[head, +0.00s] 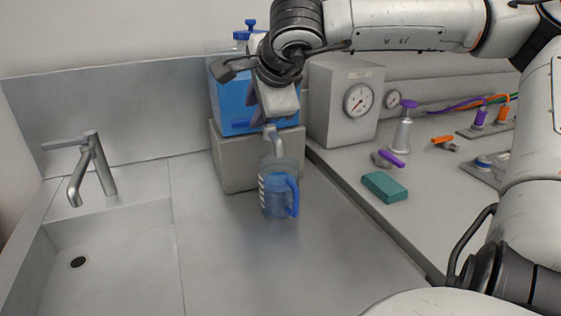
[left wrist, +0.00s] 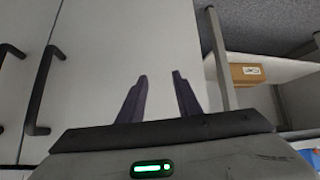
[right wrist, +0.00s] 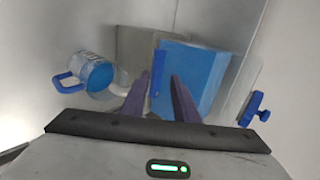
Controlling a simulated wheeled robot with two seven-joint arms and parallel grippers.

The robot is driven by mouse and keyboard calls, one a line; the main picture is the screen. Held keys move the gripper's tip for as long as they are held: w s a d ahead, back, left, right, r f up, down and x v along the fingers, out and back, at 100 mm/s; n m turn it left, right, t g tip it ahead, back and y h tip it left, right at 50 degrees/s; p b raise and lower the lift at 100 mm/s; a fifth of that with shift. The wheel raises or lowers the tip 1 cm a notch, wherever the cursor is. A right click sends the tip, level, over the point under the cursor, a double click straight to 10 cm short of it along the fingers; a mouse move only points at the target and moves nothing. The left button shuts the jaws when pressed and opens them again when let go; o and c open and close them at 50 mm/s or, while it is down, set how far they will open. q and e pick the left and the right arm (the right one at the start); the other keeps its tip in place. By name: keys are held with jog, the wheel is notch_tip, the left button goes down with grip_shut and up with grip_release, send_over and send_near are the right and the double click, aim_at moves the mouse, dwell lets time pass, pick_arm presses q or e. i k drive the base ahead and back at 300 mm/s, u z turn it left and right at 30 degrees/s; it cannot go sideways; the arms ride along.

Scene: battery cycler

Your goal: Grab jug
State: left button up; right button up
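The jug (head: 277,194) is clear with a blue handle and blue liquid inside. It stands upright on the steel counter under the spout of the blue tank (head: 230,108). In the right wrist view the jug (right wrist: 95,73) is at left, apart from the fingers. My right gripper (head: 262,112) is in front of the tank, above the jug. In the right wrist view its fingers (right wrist: 160,85) are slightly apart with nothing clearly between them; the tank (right wrist: 192,75) is beyond. My left gripper (left wrist: 160,78) is open and empty, facing cabinet fronts; it is not in the head view.
A grey block (head: 233,172) supports the tank. A sink (head: 110,250) with a faucet (head: 93,170) is at left. The counter in front of the jug is clear.

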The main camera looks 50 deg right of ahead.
aim_at(283, 192)
jog(key=k, duration=1.5)
